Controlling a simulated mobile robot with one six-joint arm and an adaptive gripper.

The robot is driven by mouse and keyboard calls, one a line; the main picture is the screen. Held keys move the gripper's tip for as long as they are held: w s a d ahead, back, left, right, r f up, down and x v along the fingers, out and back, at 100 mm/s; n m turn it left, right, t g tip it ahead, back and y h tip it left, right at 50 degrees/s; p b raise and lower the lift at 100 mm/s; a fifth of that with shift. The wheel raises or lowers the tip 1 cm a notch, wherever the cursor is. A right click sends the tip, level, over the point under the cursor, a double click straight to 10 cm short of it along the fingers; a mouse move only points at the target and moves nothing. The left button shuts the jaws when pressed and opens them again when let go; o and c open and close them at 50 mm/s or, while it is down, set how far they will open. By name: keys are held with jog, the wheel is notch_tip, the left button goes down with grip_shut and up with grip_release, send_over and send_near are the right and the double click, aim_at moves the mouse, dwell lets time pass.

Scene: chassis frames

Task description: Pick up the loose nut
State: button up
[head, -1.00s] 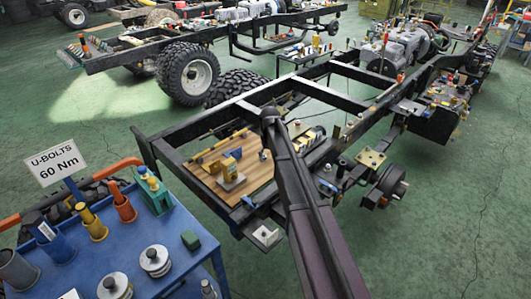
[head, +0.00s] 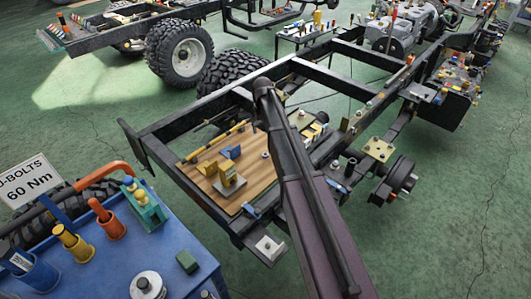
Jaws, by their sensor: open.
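A small grey piece (head: 265,155) lies near the right side of the wooden board (head: 262,181) on the near chassis frame; it may be the loose nut, but it is too small to be sure. More small metal pieces, one of them a grey fitting (head: 335,164), sit on the frame rail to the right of my arm. My dark arm rises from the bottom of the head view across the board's right side and hides part of it. My gripper cannot be made out; it seems hidden behind the arm.
Yellow and blue blocks (head: 229,178) and a yellow bar (head: 218,140) lie on the board. A blue cart (head: 100,270) with orange and yellow holders stands at lower left beside the "60 Nm" sign (head: 33,183). Green floor is open at right.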

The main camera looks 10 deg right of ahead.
jog(key=shift+f, duration=0.1)
dwell(0.3)
jog(key=b, duration=0.9)
send_over(265, 155)
jog(key=f, duration=0.8)
jog(key=shift+s+a+f, duration=0.15)
jog(key=shift+s+a, duration=0.05)
jog(key=shift+a, duration=0.15)
jog(key=shift+f, duration=0.1)
jog(key=f+b, duration=0.3)
jog(key=shift+d+f, duration=0.25)
jog(key=shift+f+b, duration=0.75)
jog(key=shift+b, duration=0.15)
grip_shut()
